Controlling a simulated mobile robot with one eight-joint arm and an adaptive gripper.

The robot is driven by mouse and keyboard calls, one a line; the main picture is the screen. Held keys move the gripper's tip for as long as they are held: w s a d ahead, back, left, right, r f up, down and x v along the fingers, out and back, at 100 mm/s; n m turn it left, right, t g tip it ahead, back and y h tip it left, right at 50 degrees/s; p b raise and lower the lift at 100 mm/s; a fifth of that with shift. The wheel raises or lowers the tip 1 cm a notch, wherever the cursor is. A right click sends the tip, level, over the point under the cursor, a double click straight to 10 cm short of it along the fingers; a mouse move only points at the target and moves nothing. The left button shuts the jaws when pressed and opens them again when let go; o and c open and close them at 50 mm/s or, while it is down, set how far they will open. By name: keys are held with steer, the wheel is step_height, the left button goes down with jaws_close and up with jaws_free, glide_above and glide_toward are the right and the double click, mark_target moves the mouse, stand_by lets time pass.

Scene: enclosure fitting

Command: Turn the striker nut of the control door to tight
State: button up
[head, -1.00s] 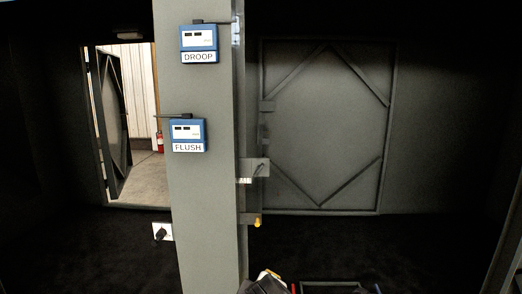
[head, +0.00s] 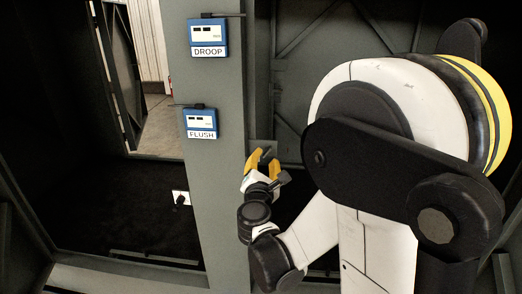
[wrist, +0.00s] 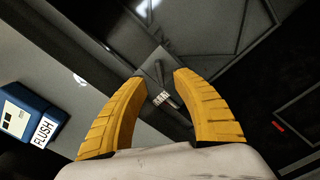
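The striker plate (wrist: 150,60), a grey bracket on the column's edge, shows in the wrist view between and beyond my fingertips. It carries a dark slim lever or bolt part and a small white marked scale (wrist: 161,98); the nut itself is too small and dark to make out. In the head view the plate (head: 262,146) is mostly hidden behind my gripper (head: 263,160). A grey braced door (head: 310,60) stands behind, partly hidden by my arm.
The grey column (head: 232,80) carries two blue gauges, DROOP (head: 207,37) and FLUSH (head: 200,122); the FLUSH gauge also shows in the wrist view (wrist: 30,112). A doorway (head: 155,120) opens at left. A white plate with a dark knob (head: 181,199) is left of the column.

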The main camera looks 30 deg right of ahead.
mark_target(266, 154)
steer(key=x, duration=0.4)
steer(key=shift+d, duration=0.1)
jaws_close()
